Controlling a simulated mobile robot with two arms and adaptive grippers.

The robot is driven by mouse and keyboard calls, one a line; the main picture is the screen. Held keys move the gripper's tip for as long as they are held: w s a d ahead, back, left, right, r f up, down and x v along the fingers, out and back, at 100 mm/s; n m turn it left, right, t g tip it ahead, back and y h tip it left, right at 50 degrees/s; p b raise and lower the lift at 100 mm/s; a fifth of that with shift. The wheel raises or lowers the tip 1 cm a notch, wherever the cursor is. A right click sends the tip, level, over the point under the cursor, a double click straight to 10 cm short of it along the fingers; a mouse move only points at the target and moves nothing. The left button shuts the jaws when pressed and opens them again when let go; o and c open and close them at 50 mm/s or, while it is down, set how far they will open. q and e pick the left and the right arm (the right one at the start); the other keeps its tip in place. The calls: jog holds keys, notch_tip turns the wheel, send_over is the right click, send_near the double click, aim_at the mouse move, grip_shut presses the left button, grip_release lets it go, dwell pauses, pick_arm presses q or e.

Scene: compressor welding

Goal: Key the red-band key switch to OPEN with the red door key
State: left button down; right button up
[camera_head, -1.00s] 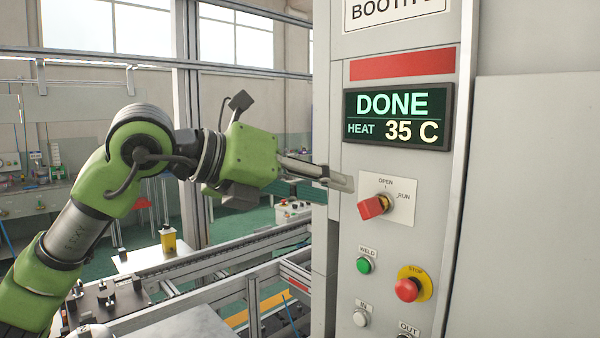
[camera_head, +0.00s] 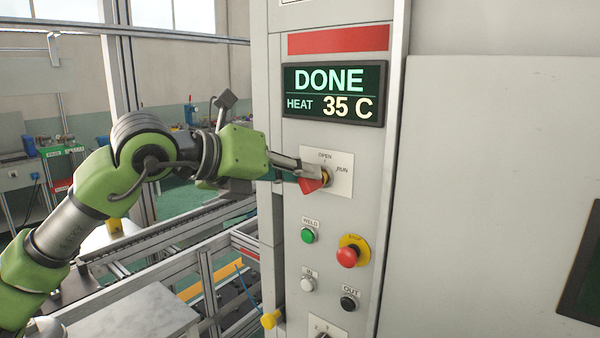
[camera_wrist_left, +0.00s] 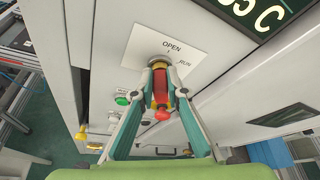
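The red door key (camera_head: 312,185) sits in the key switch on the white plate (camera_head: 342,180), which is marked OPEN and RUN. In the left wrist view the red key (camera_wrist_left: 160,88) lies between the two fingertips of my left gripper (camera_wrist_left: 161,78), which look closed on its sides. In the head view my left gripper (camera_head: 303,170) reaches the key from the left and partly covers it and the switch. The switch's exact pointing is hard to tell. A red band (camera_head: 338,40) crosses the panel above. My right gripper is out of view.
A screen (camera_head: 334,94) above the switch reads DONE, HEAT 35 C. Below are a green WELD button (camera_head: 308,236), a red STOP button (camera_head: 347,256), a white IN button (camera_head: 308,284) and a black OUT button (camera_head: 348,303). A conveyor (camera_head: 165,238) runs left of the cabinet.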

pick_arm(q)
jog(key=n+b, duration=0.1)
jog(key=b, duration=0.1)
jog(key=f+n+h+b, duration=0.1)
jog(key=n+b, duration=0.1)
jog(key=shift+w+a+f+g+h, duration=0.2)
jog(key=shift+g+h, duration=0.1)
jog(key=shift+r+n+h+b, duration=0.1)
jog(key=shift+n+h+b, duration=0.2)
jog(key=shift+n+b, duration=0.1)
jog(key=shift+a+r, duration=0.1)
jog(key=shift+r, duration=0.15)
jog(key=shift+f+n, duration=0.1)
jog(key=shift+n, duration=0.2)
